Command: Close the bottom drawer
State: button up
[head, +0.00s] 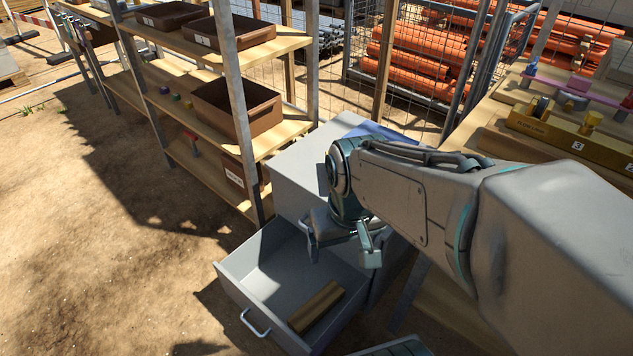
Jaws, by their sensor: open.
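The bottom drawer (240,297) of a grey metal cabinet (300,160) is pulled well out toward the lower left. It has a light metal handle (256,324) on its front panel. A wooden block (316,307) lies inside the drawer on its floor. My gripper (340,252) is open and empty. In the picture it overlaps the drawer's back right part, in front of the cabinet; I cannot tell its exact height. Its fingers point downward, apart from the handle. My arm hides part of the cabinet's front and right side.
A wooden shelf rack with brown bins (237,110) stands left of the cabinet, close to it. A wooden bench with a yellow numbered tray (555,132) is at the right. Wire fencing and orange pipes (425,60) are behind. Sandy ground (100,250) left of the drawer is clear.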

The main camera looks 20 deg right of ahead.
aim_at(271, 276)
jog(key=u, duration=0.55)
jog(key=k, duration=1.3)
jog(key=u, duration=1.05)
jog(key=i, duration=1.5)
jog(key=z, duration=0.65)
